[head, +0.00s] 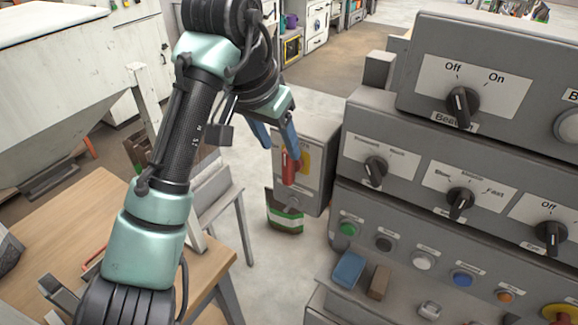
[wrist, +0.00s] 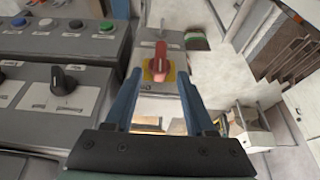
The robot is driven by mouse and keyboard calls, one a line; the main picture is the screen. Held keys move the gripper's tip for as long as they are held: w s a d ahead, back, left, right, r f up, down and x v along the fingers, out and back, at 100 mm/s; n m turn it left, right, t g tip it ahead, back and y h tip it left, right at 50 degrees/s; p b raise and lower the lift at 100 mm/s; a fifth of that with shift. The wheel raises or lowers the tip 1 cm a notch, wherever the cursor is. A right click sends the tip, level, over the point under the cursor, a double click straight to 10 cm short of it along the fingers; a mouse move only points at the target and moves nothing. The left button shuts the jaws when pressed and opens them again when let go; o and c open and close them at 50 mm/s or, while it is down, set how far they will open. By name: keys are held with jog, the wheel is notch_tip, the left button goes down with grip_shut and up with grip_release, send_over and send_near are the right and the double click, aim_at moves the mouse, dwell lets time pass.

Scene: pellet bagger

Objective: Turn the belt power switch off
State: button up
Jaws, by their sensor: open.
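A red rotary handle (head: 289,170) on a yellow plate sits on the front of a grey box, which I take to be the belt power switch; its label is not readable. In the wrist view the red handle (wrist: 163,63) and its yellow plate appear between and beyond my fingertips. My gripper (head: 280,150) is open, with its two blue fingers close to the handle. In the wrist view my gripper (wrist: 160,77) is empty, one finger on each side of the handle. I cannot tell whether either finger touches it.
A grey stepped control panel (head: 400,128) with black knobs and coloured push buttons stands right beside the switch box. A wooden table (head: 90,205) is at the left. A green and white bag (head: 285,215) is on the floor below the box. Open floor lies behind.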

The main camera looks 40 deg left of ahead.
aim_at(285, 158)
jog(key=p+x, duration=0.1)
jog(key=x, duration=0.6)
jog(key=shift+w+f, duration=0.25)
jog(key=shift+f, duration=0.05)
grip_shut()
